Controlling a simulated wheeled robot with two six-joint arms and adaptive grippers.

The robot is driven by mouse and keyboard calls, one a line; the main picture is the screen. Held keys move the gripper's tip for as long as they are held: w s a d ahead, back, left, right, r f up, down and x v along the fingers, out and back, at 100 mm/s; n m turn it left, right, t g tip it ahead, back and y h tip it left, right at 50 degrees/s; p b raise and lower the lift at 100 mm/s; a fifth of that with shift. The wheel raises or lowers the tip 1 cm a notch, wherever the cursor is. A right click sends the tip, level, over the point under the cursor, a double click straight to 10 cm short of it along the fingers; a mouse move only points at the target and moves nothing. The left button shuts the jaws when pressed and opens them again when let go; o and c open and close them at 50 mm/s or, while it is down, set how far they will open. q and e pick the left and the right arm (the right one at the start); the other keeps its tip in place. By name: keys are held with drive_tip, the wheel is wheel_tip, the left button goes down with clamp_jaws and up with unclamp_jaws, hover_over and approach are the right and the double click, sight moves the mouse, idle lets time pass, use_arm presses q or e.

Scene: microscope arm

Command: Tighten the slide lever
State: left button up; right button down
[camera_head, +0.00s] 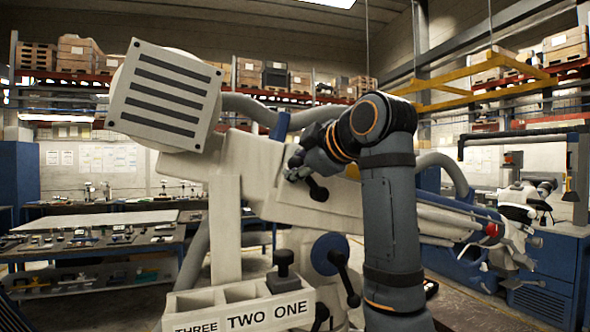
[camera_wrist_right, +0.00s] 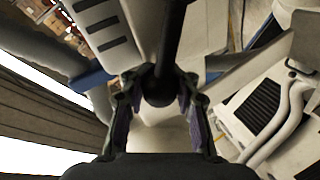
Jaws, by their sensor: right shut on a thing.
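The slide lever (camera_head: 318,190), a short black rod with a round end, sits on the side of the pale microscope arm (camera_head: 262,180). My right gripper (camera_head: 297,165) reaches it from the upper right in the head view, partly hidden behind my own wrist. In the right wrist view the black lever (camera_wrist_right: 160,88) runs down from the top and its rounded end lies between the two fingers of my right gripper (camera_wrist_right: 160,100). The gripper is shut on it. A second black lever (camera_head: 345,275) hangs from a blue round hub below. My left gripper is in neither view.
A pale tray (camera_head: 242,312) labelled THREE, TWO, ONE stands below, with a black knob (camera_head: 283,262) in it. The striped square head (camera_head: 166,93) of the microscope arm is at upper left. Workbenches (camera_head: 100,220) stand behind at left.

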drive_tip(key=shift+s, duration=0.1)
drive_tip(key=c, duration=1.5)
unclamp_jaws()
drive_tip(key=shift+c, duration=0.2)
drive_tip(key=shift+o, duration=1.1)
drive_tip(key=shift+s+r, duration=0.1)
drive_tip(key=shift+r, duration=0.05)
drive_tip(key=o, duration=0.3)
drive_tip(key=shift+s+d+r, duration=0.15)
drive_tip(key=shift+s+d, duration=0.1)
drive_tip(key=shift+s, duration=0.25)
drive_tip(key=shift+o, duration=0.2)
drive_tip(key=shift+w+a, duration=0.1)
drive_tip(key=shift+w, duration=0.15)
drive_tip(key=v, duration=0.7)
drive_tip(key=shift+s, duration=0.3)
